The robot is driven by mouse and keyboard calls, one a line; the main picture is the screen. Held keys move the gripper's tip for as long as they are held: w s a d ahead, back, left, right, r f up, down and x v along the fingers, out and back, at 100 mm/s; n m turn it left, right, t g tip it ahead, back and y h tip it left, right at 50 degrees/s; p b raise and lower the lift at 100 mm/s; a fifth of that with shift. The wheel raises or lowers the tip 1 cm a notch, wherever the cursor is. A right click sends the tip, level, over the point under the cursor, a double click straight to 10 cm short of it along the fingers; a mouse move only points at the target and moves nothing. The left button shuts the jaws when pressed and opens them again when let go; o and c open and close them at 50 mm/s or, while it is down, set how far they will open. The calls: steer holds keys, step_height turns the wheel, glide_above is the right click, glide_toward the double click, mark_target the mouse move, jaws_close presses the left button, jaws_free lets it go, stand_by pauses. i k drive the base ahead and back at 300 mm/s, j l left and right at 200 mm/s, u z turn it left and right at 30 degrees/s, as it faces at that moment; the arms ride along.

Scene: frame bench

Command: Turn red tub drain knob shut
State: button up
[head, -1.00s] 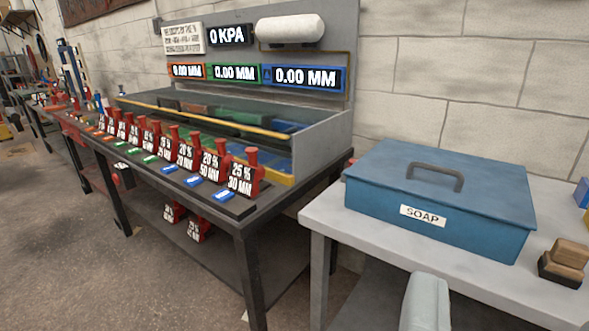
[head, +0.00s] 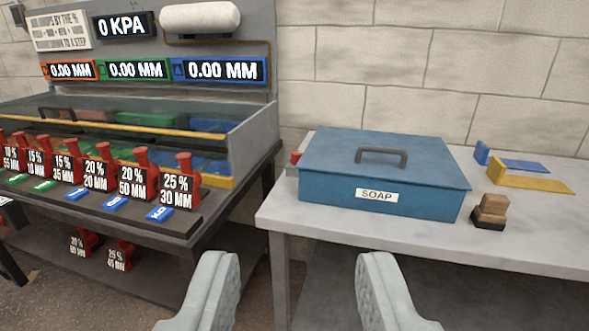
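My gripper (head: 300,260) is open and empty, its two pale grey fingers wide apart at the bottom of the view, in front of the grey table. A blue box (head: 385,170) labelled SOAP, with a dark handle on its closed lid, sits on that table. A small red part (head: 295,158) shows at the box's left rear side, mostly hidden by it; I cannot tell whether it is the drain knob or how it is turned. My gripper is apart from the box and the red part.
A wooden-handled brush or block (head: 490,211) lies right of the box, with blue and yellow angled pieces (head: 530,180) behind. The dark bench (head: 150,232) at left holds red labelled blocks (head: 178,182) and a clear-sided trough (head: 245,140). The grey table's front right (head: 540,250) is clear.

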mark_target(296, 156)
steer(key=i+l, duration=0.1)
steer(key=i, duration=0.5)
steer(key=i+l+u, duration=0.1)
steer(key=i, duration=0.5)
